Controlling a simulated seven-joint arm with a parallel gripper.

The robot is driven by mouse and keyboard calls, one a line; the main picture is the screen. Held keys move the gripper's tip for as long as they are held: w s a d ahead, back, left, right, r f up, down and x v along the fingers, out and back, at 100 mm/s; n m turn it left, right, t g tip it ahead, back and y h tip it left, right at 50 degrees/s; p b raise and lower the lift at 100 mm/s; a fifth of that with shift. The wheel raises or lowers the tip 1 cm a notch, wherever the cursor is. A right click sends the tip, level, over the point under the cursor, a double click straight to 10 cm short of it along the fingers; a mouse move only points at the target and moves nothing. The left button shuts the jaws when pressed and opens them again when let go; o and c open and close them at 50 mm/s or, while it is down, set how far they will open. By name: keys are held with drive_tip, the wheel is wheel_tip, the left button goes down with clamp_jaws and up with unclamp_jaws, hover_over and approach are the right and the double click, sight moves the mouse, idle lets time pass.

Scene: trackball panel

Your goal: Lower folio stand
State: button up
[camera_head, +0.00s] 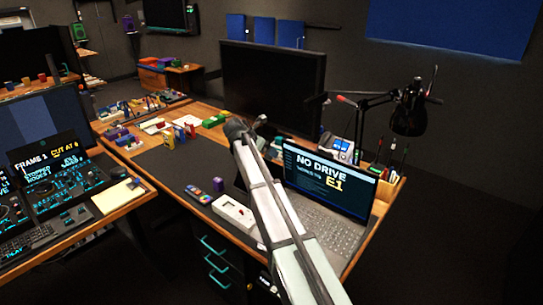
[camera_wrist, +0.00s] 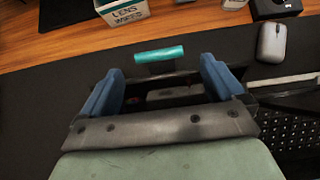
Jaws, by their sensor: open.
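A teal bar (camera_wrist: 160,54) shows just beyond my fingertips in the wrist view, on a dark part that is mostly hidden between and behind the fingers. I take it for the folio stand's edge, but its tilt cannot be told. My gripper (camera_wrist: 161,70) is open, with its two blue fingers apart on either side of the bar's line and nothing clearly held. Whether they touch the stand cannot be told. In the head view my gripper (camera_head: 237,129) is over the desk, left of the laptop (camera_head: 325,180), and my arm hides much of the area beneath.
A lens wipes box (camera_wrist: 122,12) stands beyond the bar, and a mouse (camera_wrist: 271,43) and a keyboard (camera_wrist: 296,130) lie to the right. In the head view a large monitor (camera_head: 272,85) and a lamp (camera_head: 408,112) stand behind. A white device (camera_head: 234,212) lies near the front edge.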

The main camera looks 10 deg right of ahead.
drive_tip(key=x, duration=0.7)
drive_tip(key=shift+f, duration=0.1)
